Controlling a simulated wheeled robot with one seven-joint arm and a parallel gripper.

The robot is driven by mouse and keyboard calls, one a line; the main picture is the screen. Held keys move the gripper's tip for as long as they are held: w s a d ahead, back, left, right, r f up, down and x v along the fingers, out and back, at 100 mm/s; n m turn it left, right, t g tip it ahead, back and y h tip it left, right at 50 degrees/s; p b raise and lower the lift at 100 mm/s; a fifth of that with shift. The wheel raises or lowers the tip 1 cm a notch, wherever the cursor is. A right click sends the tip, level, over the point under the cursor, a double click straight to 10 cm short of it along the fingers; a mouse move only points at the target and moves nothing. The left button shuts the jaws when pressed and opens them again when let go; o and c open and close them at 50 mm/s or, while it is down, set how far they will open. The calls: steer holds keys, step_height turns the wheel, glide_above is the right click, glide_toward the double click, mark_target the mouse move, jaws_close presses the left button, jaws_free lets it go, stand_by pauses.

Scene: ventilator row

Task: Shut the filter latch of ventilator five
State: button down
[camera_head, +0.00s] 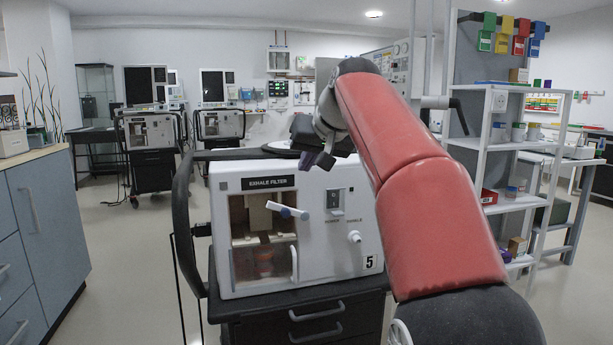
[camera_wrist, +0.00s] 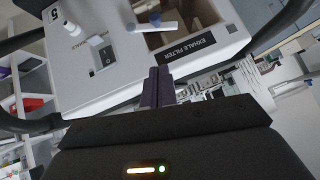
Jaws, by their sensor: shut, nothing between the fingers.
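Ventilator five (camera_head: 318,262) is a white box on a black cart, marked "5" at its lower right; its front also shows in the wrist view (camera_wrist: 100,72). The filter latch (camera_head: 293,212) is a pale lever with a blue part, lying nearly level, tilted slightly down to the right, across the right edge of the filter window (camera_head: 240,262). In the wrist view the latch (camera_wrist: 139,27) shows beside the window. My gripper (camera_head: 318,161) is shut and empty, above and right of the latch, apart from it. Its fingers show in the wrist view (camera_wrist: 157,87), near the "EXHALE FILTER" label.
A dark switch (camera_head: 335,200) and a white knob (camera_head: 354,237) are on the same front panel. A black side rail (camera_head: 182,225) curves at the ventilator's left. Cabinets (camera_head: 40,235) stand left, a shelf (camera_head: 510,205) right. More ventilators (camera_head: 148,131) stand behind. Floor is clear at left.

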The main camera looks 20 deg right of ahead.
glide_above(285, 207)
steer(key=s+d, duration=0.2)
steer(key=s, duration=0.1)
step_height(285, 207, down, 5)
steer(key=shift+w+a+f+b, duration=0.1)
steer(key=shift+a+f+b, duration=0.1)
steer(key=shift+f+b, duration=0.4)
steer(key=shift+w+a+f+b, duration=0.15)
steer(key=shift+f+b, duration=0.1)
steer(key=shift+f, duration=0.7)
steer(key=shift+s+a+f+b, duration=0.1)
steer(key=shift+a+f+b, duration=0.1)
steer(key=shift+f+b, duration=0.4)
steer(key=shift+f, duration=0.15)
steer(key=shift+a, duration=0.1)
